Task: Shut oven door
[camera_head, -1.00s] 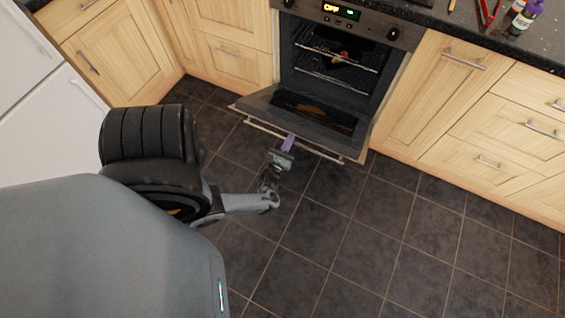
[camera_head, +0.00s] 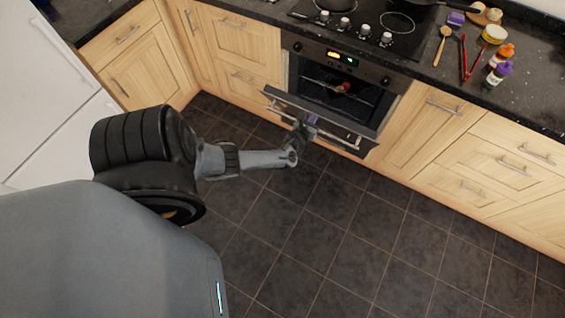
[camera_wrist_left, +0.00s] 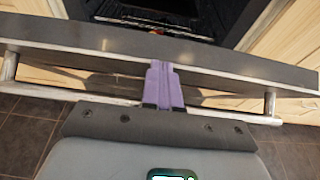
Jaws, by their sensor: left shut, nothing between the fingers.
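The oven (camera_head: 340,72) is built into the wooden cabinets under the hob. Its door (camera_head: 318,112) hangs partly open, tilted upward, with the dark interior showing above its top edge. A metal handle bar runs along the door's outer side. My left gripper (camera_head: 309,121) is at the outer side of the door, near the middle of the handle. In the left wrist view, the shut purple fingers (camera_wrist_left: 160,85) reach across the handle bar (camera_wrist_left: 215,112) to the door's edge (camera_wrist_left: 220,72); they seem to touch the door. My right gripper is not in view.
Wooden drawers and cabinets (camera_head: 490,165) stand right of the oven. The granite counter (camera_head: 520,110) holds bottles, a wooden spoon and red-handled tools. Pans sit on the hob. The tiled floor (camera_head: 340,230) in front is clear.

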